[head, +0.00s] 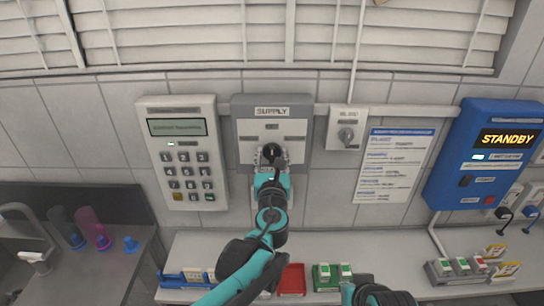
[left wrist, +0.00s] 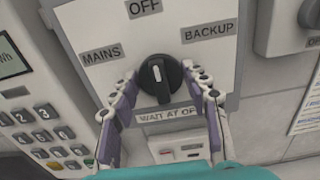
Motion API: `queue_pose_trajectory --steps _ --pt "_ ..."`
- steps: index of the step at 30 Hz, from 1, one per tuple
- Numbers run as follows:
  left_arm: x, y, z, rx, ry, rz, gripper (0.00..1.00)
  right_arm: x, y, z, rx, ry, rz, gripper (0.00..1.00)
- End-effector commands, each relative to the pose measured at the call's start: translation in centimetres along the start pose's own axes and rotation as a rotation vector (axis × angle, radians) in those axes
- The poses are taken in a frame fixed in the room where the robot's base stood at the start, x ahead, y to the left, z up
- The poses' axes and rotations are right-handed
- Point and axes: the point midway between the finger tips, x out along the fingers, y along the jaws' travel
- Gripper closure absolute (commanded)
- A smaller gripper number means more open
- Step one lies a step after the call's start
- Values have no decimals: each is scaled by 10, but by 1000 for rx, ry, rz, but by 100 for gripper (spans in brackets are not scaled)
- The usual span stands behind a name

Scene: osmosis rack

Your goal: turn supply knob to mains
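The supply knob (left wrist: 160,81) is a round black dial with a white pointer line, on a pale panel inside the grey supply box (head: 242,104). In the left wrist view its pointer line points up, toward the OFF label (left wrist: 145,8), leaning slightly left. The MAINS label (left wrist: 101,54) is at its left and the BACKUP label (left wrist: 209,31) at its right. My left gripper (left wrist: 162,97) is open, its purple-padded fingers on either side of the knob's lower part. I cannot tell whether they touch it. My right arm shows at the bottom of the head view; its gripper fingers are not visible.
A keypad meter (head: 183,150) hangs left of the box. A small switch box (head: 347,129), a printed notice (head: 394,165) and a blue STANDBY unit (head: 485,155) are at the right. A red tray (head: 291,281) and green-based switches lie on the shelf below.

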Motion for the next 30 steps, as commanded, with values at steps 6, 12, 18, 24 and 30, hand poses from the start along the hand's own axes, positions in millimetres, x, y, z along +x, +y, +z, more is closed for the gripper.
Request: queue_pose_trajectory --steps 6,12,18,24,30 --pt "0 0 0 -13 0 0 83 0 0 0 0 0 0 100" --pt "0 0 0 -83 0 0 83 -1 0 -1 0 0 0 100" --pt "0 1 0 -225 0 0 83 -2 0 -2 0 0 0 100" --pt "0 1 0 -412 0 0 83 -3 0 -2 0 0 0 100" --pt "0 2 0 -601 0 0 83 -4 0 -3 0 0 0 100"
